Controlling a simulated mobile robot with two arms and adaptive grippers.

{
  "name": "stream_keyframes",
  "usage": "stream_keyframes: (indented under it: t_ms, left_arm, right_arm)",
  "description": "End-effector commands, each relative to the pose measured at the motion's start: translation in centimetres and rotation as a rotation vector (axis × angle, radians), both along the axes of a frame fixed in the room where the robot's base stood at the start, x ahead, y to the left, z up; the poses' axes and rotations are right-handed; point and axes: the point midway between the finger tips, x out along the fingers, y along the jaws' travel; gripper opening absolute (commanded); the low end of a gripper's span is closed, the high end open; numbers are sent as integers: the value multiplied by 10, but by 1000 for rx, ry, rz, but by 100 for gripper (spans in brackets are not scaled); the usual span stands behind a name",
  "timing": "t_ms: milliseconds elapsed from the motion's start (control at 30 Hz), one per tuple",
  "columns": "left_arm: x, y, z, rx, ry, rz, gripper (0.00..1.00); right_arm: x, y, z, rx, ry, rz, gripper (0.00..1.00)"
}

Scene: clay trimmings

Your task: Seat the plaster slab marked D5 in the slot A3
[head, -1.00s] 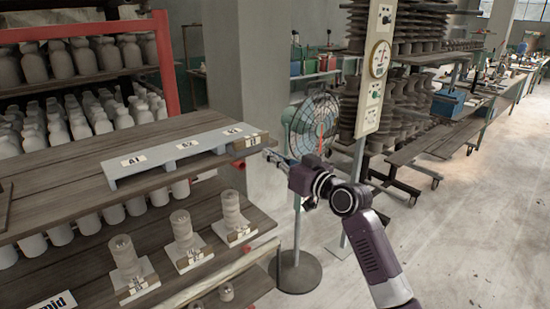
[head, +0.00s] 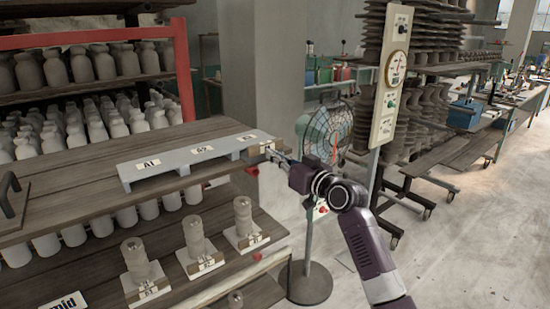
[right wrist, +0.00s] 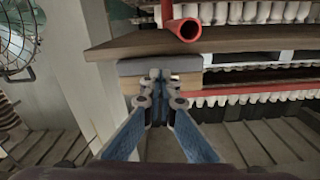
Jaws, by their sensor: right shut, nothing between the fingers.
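A long grey rack (head: 190,165) lies on the upper wooden shelf, with labels A1 (head: 152,163), A2 and A3 (head: 247,137) along its top. A tan slab (head: 255,152) sits at the rack's right end, under the A3 label. I cannot read its mark. In the right wrist view the tan slab (right wrist: 188,83) shows on both sides of my fingers, below the grey rack top (right wrist: 135,67). My right gripper (head: 271,153) is shut and empty, its tips at the slab's front face; contact is unclear. My left gripper is not in view.
On the lower shelf (head: 215,275) stand several disc stacks (head: 195,238) on labelled bases. A pedestal fan (head: 328,132) and a gauge post (head: 390,85) stand behind my right arm.

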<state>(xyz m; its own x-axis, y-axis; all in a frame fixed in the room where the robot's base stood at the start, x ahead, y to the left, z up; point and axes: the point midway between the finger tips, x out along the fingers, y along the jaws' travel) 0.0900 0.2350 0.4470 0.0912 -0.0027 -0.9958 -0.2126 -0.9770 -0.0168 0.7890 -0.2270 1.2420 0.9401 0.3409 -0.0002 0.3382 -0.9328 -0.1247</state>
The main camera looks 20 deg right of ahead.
Motion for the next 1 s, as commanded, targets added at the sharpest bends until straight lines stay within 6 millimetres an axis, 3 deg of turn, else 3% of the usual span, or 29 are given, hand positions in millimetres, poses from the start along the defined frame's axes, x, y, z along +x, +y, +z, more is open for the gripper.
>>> stream_keyframes:
  t_ms: [1000]
  left_arm:
    - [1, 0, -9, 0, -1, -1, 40]
  right_arm:
    - [19, 8, 0, 0, 0, 1, 0]
